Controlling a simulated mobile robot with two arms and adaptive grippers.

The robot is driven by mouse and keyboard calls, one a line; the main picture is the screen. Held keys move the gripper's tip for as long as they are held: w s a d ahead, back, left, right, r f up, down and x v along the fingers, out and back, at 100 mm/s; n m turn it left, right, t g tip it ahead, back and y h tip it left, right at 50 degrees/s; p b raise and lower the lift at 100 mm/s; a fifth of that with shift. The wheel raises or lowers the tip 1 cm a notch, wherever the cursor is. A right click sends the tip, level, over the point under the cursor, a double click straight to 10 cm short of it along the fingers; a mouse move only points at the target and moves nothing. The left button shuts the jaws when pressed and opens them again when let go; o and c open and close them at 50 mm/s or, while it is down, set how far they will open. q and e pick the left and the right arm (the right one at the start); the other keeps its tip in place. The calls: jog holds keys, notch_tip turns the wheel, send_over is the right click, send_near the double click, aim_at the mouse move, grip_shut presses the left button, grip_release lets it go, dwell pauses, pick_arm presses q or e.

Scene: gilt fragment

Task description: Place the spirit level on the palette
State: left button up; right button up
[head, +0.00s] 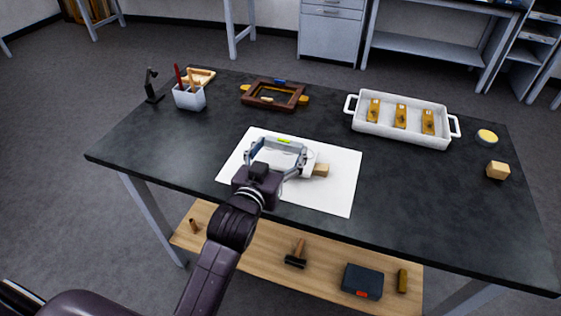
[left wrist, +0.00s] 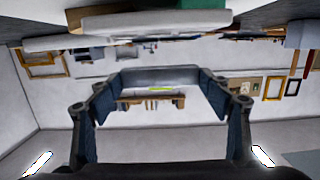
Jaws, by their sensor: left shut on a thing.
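My left gripper (head: 277,156) is shut on the spirit level (head: 284,141), a grey bar with a yellow-green vial. In the left wrist view the level (left wrist: 160,75) spans between the dark blue finger pads of the gripper (left wrist: 160,98). The gripper is over the white sheet on the table. A white piece that looks like the palette (head: 308,170) shows just right of the gripper, partly hidden by it. It seems to be the rounded white slab (left wrist: 125,24) at the top of the left wrist view. The level appears apart from it. My right gripper is not in view.
The white sheet (head: 335,193) lies mid-table. A brown frame (head: 275,95), a white pen holder (head: 188,97) and a dark stand (head: 153,86) are at the back. A white tray (head: 375,132) is right.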

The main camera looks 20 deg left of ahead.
aim_at(281, 167)
pick_arm(q)
jog(key=shift+f, duration=2)
jog(key=shift+f, duration=0.15)
jog(key=o, duration=1.1)
jog(key=shift+o, duration=0.2)
jog(key=shift+s, duration=0.25)
jog(key=s, duration=0.3)
jog(key=s+r+b, duration=0.1)
jog(key=s, duration=0.3)
jog(key=s+r, duration=0.1)
jog(key=s, duration=0.3)
jog(key=shift+s+a, duration=0.15)
jog(key=shift+s, duration=0.05)
